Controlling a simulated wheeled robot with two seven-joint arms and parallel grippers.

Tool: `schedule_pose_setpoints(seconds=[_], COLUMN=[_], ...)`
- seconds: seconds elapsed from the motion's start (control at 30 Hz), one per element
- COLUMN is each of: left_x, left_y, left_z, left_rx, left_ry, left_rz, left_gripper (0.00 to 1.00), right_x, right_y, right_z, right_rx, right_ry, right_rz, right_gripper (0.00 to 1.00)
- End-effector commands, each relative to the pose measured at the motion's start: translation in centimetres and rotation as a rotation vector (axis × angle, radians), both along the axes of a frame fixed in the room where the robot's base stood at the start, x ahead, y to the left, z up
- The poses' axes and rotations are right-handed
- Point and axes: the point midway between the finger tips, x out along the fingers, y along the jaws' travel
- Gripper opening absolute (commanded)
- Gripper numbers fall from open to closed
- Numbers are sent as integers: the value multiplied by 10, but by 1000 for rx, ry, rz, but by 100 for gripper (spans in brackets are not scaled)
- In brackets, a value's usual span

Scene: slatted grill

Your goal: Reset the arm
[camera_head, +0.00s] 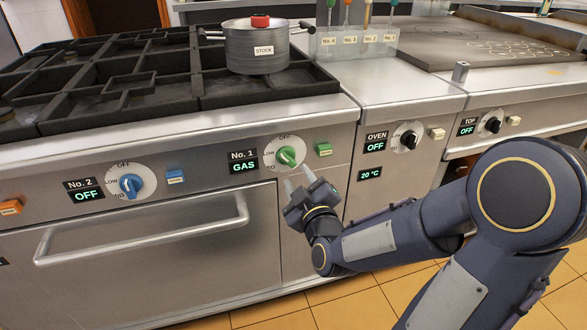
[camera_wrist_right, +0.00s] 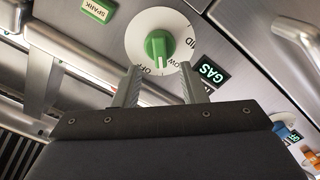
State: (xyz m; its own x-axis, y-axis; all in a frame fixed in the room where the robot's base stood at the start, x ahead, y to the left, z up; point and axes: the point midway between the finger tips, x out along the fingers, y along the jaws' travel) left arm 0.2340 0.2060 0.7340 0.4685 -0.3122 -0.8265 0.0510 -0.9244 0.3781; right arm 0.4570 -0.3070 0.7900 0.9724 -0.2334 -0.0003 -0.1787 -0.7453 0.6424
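My right gripper (camera_head: 297,182) is in front of the stove panel, just below and right of the green No. 1 knob (camera_head: 287,156). In the right wrist view the gripper's two fingers (camera_wrist_right: 158,88) stand apart with nothing between them, pointing toward the green knob (camera_wrist_right: 159,46). The fingertips look close to the knob's dial but not around the knob. The No. 1 display (camera_head: 243,166) reads GAS. My left gripper is not in view.
A stock pot (camera_head: 256,52) with a red lid knob stands on the black burner grate. The blue No. 2 knob (camera_head: 131,186) has a display reading OFF. An oven door handle (camera_head: 150,240) sticks out below. A green spark button (camera_head: 323,149) is right of the green knob.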

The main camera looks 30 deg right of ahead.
Motion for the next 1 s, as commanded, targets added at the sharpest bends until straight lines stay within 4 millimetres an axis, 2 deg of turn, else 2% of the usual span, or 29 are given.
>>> schedule_pose_setpoints(seconds=[0.1,0.2,0.77,0.87,1.0], left_x=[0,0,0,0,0], left_y=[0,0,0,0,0], left_z=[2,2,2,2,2], left_rx=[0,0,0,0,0], left_ry=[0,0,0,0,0], left_rz=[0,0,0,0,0], left_gripper=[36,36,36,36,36], right_x=[-12,-16,-16,-19,-33], right_y=[3,4,5,9,26], right_z=[0,0,0,-3,-12], right_rx=[0,-1,17,99,337], right_ry=[0,0,6,43,170], right_rz=[0,0,6,36,113], right_gripper=[38,38,38,38,38])
